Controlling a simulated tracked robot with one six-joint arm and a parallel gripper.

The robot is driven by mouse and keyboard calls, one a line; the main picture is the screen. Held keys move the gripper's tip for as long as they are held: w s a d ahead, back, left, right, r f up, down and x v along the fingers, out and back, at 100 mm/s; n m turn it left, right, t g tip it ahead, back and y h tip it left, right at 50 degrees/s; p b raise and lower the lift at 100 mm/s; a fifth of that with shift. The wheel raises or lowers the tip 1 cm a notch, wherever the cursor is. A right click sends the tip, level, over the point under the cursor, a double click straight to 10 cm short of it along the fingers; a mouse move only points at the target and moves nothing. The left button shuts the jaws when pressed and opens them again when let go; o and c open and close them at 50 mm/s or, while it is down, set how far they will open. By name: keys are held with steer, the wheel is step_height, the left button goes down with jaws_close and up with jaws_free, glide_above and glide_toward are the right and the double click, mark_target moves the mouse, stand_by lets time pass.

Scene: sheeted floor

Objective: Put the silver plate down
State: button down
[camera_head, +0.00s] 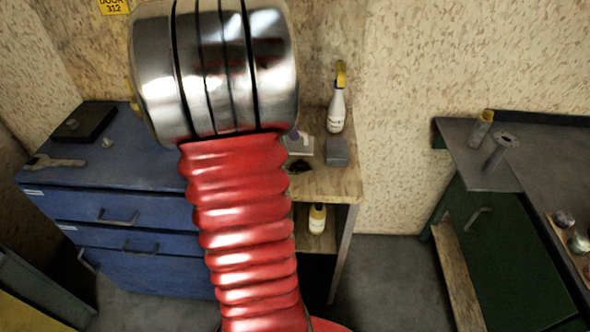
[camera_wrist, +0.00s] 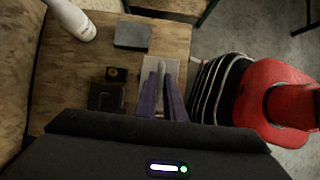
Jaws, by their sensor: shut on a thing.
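My gripper (camera_wrist: 161,88) shows in the wrist view as two purple-grey fingers close together, shut on a thin pale piece between them. I take this for the silver plate (camera_wrist: 160,70); the fingers hide much of it. A flat pale patch spreads around the fingertips over the wooden table (camera_wrist: 55,80); I cannot tell whether it is part of the plate or a separate thing. I cannot tell whether the held piece touches the table. In the head view my red and chrome arm hides most of the gripper, and only a pale patch (camera_head: 302,146) shows beside it.
A grey block (camera_head: 337,152), a white spray bottle (camera_head: 336,110) and a small black item (camera_wrist: 107,92) stand near the gripper on the wooden table. A blue cabinet (camera_head: 130,215) is at left, a dark green bench (camera_head: 500,235) at right. Floor between is clear.

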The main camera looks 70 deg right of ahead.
steer(key=shift+f, duration=2.5)
steer(key=shift+f, duration=2.5)
steer(key=shift+f, duration=0.1)
steer(key=c, duration=1.8)
jaws_free()
steer(key=shift+c, duration=0.2)
steer(key=v, duration=1.2)
